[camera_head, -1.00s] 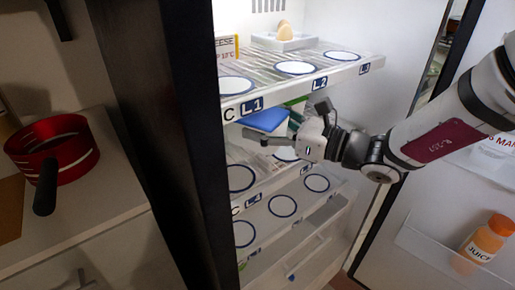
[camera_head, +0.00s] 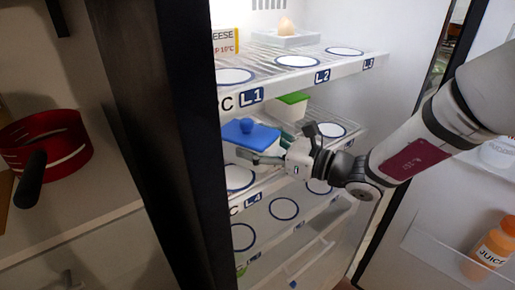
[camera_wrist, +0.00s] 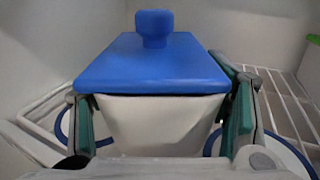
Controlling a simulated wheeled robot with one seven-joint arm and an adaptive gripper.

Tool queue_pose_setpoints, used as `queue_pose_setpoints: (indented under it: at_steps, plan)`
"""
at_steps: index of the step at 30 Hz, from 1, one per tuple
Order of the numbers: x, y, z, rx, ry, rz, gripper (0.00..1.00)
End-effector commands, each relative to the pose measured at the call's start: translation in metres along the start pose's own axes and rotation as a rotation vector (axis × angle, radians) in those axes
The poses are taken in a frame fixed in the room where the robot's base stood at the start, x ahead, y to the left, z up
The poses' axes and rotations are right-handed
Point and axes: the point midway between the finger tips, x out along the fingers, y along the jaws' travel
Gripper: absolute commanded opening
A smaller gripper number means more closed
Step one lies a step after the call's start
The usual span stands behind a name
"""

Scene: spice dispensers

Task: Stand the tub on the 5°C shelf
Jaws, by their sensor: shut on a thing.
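A white tub with a blue knobbed lid (camera_head: 250,134) is inside the open fridge, between the top shelf (camera_head: 290,85) and the middle shelf (camera_head: 262,190). It also shows upright in the wrist view (camera_wrist: 155,70). My gripper (camera_head: 268,157) reaches in from the right, and in the wrist view its fingers (camera_wrist: 162,118) are shut on the tub's two sides. The tub is over or on the left part of the middle shelf; I cannot tell if it touches. Shelf temperature labels are mostly hidden by the dark door frame.
A green-lidded container (camera_head: 293,99) stands behind the tub, to the right. The top shelf edge runs just above. Blue-ringed circles mark spots, with a bare one (camera_head: 331,130) on the right. A cheese box (camera_head: 224,41) and an egg tray (camera_head: 287,38) are on the top shelf.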

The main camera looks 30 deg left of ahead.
Motion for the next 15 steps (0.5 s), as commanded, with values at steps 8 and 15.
queue_pose_setpoints:
  at_steps: [8, 15]
  plan:
    - [0.0009, -0.0002, 0.0005, -0.001, -0.002, 0.000, 0.27]
    - [0.0006, -0.0003, -0.0019, -0.001, -0.001, 0.000, 0.91]
